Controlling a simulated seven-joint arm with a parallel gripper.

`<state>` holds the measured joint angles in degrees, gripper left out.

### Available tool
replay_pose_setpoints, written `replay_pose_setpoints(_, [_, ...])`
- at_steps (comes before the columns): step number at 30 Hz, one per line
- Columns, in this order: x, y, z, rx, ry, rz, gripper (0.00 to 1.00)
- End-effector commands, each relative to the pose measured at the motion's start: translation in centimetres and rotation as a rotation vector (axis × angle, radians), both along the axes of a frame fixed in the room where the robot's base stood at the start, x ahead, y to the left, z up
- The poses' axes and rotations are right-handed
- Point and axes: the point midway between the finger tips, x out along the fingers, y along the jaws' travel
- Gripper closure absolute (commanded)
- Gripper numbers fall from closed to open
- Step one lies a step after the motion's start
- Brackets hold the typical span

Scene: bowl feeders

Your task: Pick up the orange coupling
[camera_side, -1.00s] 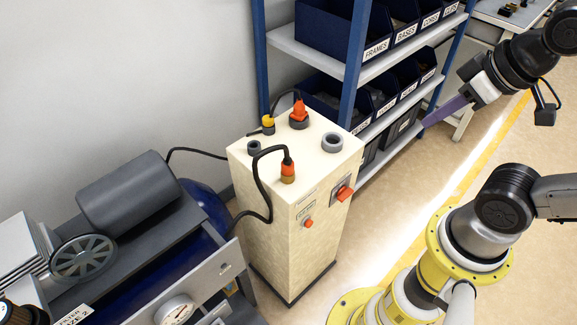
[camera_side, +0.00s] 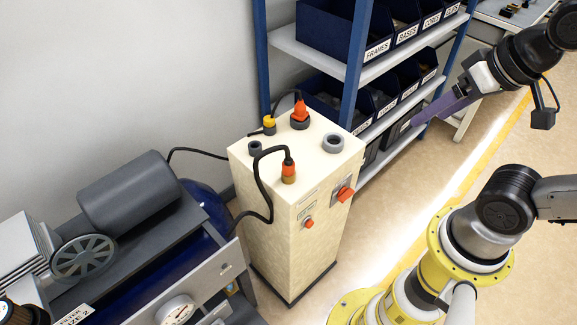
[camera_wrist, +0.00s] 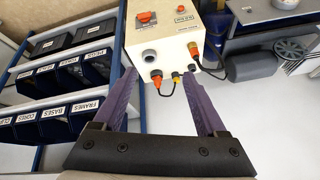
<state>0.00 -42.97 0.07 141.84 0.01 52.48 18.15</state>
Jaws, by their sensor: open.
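An orange coupling (camera_side: 300,110) stands on a dark ring at the back of the cream cabinet's top (camera_side: 318,158). A thin black cord runs from it to a small yellow cap (camera_side: 268,121). A second orange piece (camera_side: 288,168) with a brass-yellow base sits near the front edge, with a black hose. In the wrist view the corded orange coupling (camera_wrist: 157,78) lies between my purple fingers, farther off; the hose piece (camera_wrist: 193,48) is to the right. My gripper (camera_side: 404,128) is open, empty and well right of the cabinet; it also shows in the wrist view (camera_wrist: 159,76).
A grey ring (camera_side: 333,143) and a small dark socket (camera_side: 254,147) are also on the cabinet top. A shelf with blue bins (camera_side: 330,40) stands behind and right. A compressor (camera_side: 128,192) is at left. Red buttons (camera_side: 345,194) protrude from the cabinet front.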

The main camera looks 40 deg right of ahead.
Motion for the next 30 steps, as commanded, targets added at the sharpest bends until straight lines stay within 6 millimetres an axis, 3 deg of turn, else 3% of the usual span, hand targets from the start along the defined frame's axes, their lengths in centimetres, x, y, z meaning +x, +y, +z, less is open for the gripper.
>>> replay_pose_setpoints(8, [4.9, 0.5, 3.9, 0.293, 0.024, -0.530, 0.26])
replay_pose_setpoints(15, [12.3, 2.4, 4.6, 0.487, 0.133, -0.988, 0.26])
replay_pose_setpoints(20, [18.0, 4.6, 2.5, 0.539, 0.217, -1.257, 0.26])
replay_pose_setpoints(24, [22.1, 6.9, -0.9, 0.520, 0.284, -1.408, 0.26])
replay_pose_setpoints(30, [25.1, 9.6, -6.4, 0.424, 0.363, -1.430, 0.26])
